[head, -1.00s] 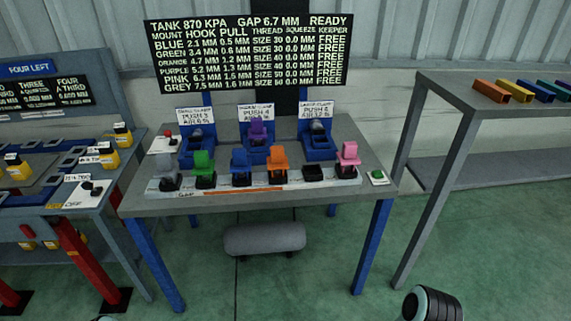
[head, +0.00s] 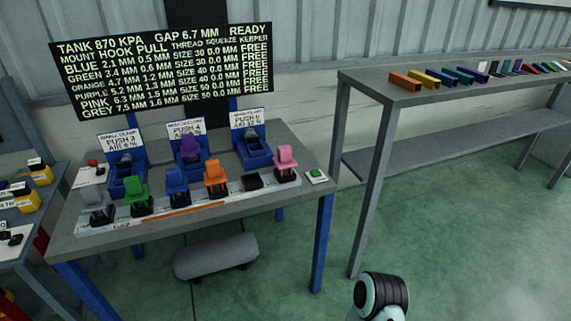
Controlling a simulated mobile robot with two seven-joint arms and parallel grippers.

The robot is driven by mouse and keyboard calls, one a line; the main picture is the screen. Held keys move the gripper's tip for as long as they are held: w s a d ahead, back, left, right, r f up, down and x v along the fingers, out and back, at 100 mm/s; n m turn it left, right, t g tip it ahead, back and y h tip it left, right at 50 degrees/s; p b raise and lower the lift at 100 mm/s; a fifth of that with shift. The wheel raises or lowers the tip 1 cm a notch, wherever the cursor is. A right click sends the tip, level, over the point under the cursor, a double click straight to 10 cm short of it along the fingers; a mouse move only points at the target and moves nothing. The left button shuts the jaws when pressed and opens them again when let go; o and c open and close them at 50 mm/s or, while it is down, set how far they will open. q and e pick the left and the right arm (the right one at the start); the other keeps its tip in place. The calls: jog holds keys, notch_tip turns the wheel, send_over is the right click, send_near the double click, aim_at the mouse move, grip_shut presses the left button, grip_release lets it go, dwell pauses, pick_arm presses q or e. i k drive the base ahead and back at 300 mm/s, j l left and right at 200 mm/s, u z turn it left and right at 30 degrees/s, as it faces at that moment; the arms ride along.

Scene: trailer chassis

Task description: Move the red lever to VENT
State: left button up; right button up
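A small red knob (head: 92,163) stands on a white plate at the left back of the grey-topped table (head: 300,205). I cannot tell whether it is the red lever, and no VENT label is readable. A rounded black and white part of my own arm shows at the bottom, right of the middle. Neither of my grippers is in view.
Several coloured clamps, such as the orange one (head: 215,176), line the table front. A green button (head: 317,174) sits at its right end. A black display (head: 165,70) stands behind. A shelf (head: 420,90) with coloured bars stands right. A grey tank (head: 215,256) lies below.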

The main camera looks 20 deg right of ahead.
aim_at(92, 163)
jog(key=i+j+z, duration=0.3)
jog(key=j, duration=0.25)
jog(key=j+z, duration=0.35)
jog(key=j, duration=0.2)
jog(key=i+j+z, duration=0.1)
jog(key=j+z, duration=0.2)
jog(key=j, duration=0.3)
